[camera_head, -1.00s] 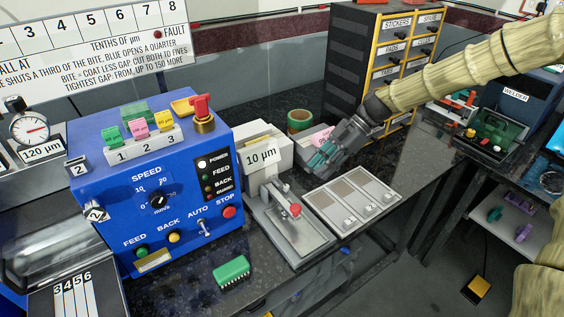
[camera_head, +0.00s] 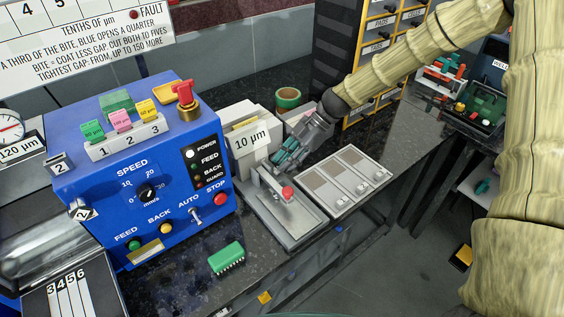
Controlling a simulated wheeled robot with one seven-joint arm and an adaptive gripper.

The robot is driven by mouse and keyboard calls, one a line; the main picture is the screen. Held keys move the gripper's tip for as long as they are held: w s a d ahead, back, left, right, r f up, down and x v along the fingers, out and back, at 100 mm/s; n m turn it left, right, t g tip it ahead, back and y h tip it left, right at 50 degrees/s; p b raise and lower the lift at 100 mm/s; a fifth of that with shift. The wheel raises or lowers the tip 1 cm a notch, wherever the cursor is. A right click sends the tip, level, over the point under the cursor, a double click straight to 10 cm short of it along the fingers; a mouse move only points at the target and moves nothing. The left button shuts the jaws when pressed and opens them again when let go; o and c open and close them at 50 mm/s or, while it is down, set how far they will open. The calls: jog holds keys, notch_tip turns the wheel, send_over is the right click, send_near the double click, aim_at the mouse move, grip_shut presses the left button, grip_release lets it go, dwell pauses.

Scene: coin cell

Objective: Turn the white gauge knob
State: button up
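Two small white pieces marked 2 sit at the left edge of the blue machine (camera_head: 110,185): an upper one (camera_head: 59,163) and a lower, tilted one (camera_head: 83,211). I cannot tell for certain which is the white gauge knob. A round white dial gauge (camera_head: 8,128) stands at the far left, above a 120 µm label. My gripper (camera_head: 284,157), grey with teal finger pads, is to the right of the blue machine, beside the 10 µm box (camera_head: 232,143) and above the back of a grey press plate (camera_head: 283,222). Its finger gap is too small to judge.
A grey three-panel tray (camera_head: 318,198) lies right of the press plate, which carries a red-knobbed lever (camera_head: 287,193). A green block (camera_head: 226,257) lies in front of the machine. A green tape roll (camera_head: 287,98) and drawer cabinet (camera_head: 352,50) stand behind.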

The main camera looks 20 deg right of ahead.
jog(key=shift+s+a+f, duration=0.1)
jog(key=shift+a+f, duration=0.15)
jog(key=shift+w+a+f, duration=0.2)
jog(key=shift+f, duration=0.15)
jog(key=shift+s+r, duration=0.1)
jog(key=shift+c, duration=0.3)
grip_shut()
